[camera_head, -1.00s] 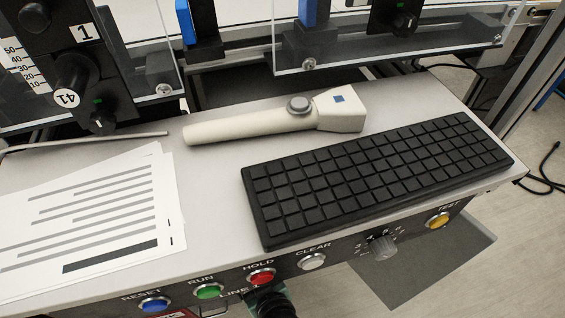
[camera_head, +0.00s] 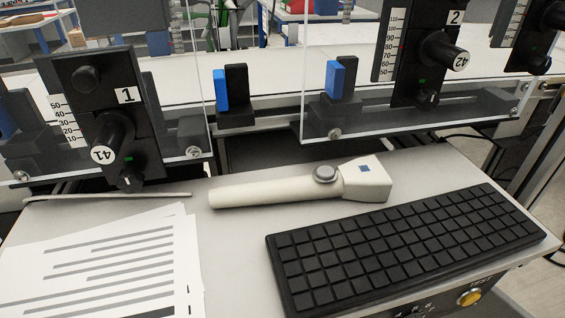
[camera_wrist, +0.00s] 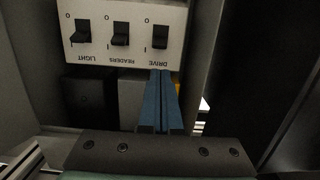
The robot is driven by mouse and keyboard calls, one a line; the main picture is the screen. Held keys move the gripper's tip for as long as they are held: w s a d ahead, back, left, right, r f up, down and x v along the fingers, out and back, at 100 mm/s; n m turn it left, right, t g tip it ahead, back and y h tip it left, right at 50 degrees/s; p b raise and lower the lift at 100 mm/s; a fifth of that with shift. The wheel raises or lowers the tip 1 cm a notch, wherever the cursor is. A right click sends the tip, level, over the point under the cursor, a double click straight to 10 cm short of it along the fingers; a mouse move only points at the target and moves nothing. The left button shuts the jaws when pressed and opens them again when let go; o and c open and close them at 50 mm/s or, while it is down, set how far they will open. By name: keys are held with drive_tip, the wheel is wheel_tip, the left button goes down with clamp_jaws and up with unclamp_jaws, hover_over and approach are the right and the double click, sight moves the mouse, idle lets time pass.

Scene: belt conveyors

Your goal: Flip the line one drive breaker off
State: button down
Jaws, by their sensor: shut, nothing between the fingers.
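In the wrist view a pale breaker panel (camera_wrist: 100,60) carries three black rocker switches, with upside-down labels LIGHT, READERS and DRIVE. The DRIVE switch (camera_wrist: 160,37) is the rightmost, with O marked above and I below in the picture. Its lever appears to lean to the I side. My gripper (camera_wrist: 163,73) has blue fingers shut together with nothing between them. The fingertips are just below the DRIVE switch, over the panel's lower edge; whether they touch the panel I cannot tell. The panel and gripper are not visible in the head view.
Dark walls (camera_wrist: 235,60) flank the panel closely. A dark block (camera_wrist: 90,92) sits below its left part. In the head view the desk holds a black keyboard (camera_head: 400,250), a cream handheld scanner (camera_head: 270,192) and papers (camera_head: 100,265). Clear guards (camera_head: 400,70) stand behind.

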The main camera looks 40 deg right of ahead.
drive_tip(key=b+x, duration=0.1)
drive_tip(key=x, duration=0.7)
drive_tip(key=shift+f+b, duration=0.2)
drive_tip(key=shift+b, duration=0.55)
drive_tip(key=shift+s+a+t+b, duration=0.1)
drive_tip(key=shift+t+b, duration=0.2)
drive_tip(key=shift+b, duration=0.55)
